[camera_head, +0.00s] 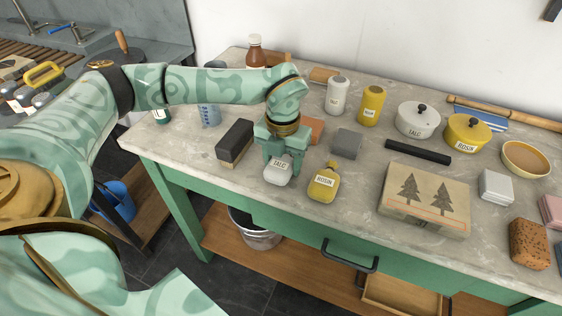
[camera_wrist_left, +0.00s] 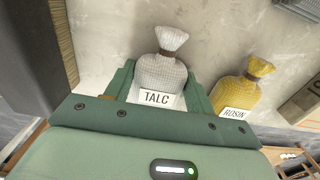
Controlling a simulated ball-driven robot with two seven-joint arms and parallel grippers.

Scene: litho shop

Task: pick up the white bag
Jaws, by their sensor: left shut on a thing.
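The white bag (camera_head: 278,175), with a TALC label and a tied neck, is near the front edge of the workbench. My left gripper (camera_head: 283,163) reaches down over it from above and is shut on it. In the left wrist view the bag (camera_wrist_left: 160,73) sits between the two green fingers, its tied top and label showing. Whether its base touches the bench cannot be told. My right gripper is not in view.
A dark block (camera_head: 235,142) lies to the left, a grey block (camera_head: 347,143) behind right. A box with printed trees (camera_head: 424,198) lies further right.

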